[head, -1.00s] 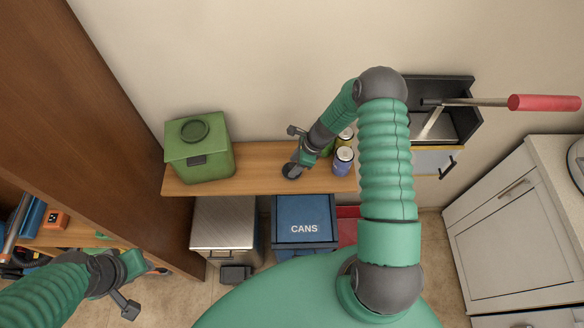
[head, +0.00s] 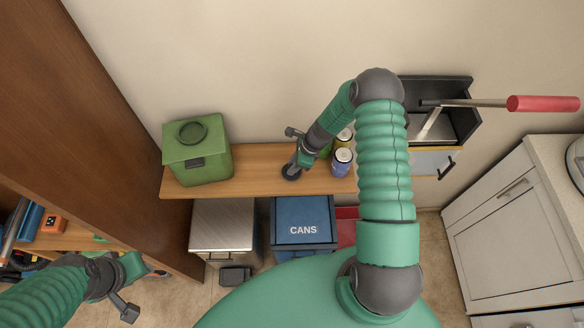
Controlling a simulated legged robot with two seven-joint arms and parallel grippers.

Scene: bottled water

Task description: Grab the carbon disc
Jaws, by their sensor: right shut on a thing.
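My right gripper (head: 296,162) reaches down over the wooden shelf and is shut on a small dark round thing (head: 291,173), which looks like the carbon disc. The disc is at the shelf top, left of the cans; I cannot tell whether it touches the wood. The fingers hide part of it. My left gripper (head: 133,284) is low at the left, away from the shelf, and its jaw opening cannot be made out.
A green lidded box (head: 198,152) stands at the left of the shelf (head: 240,183). Cans (head: 342,163) stand just right of my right gripper. A blue CANS bin (head: 303,215) and a metal bin (head: 222,222) are below. A red-handled press (head: 540,103) is at the right.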

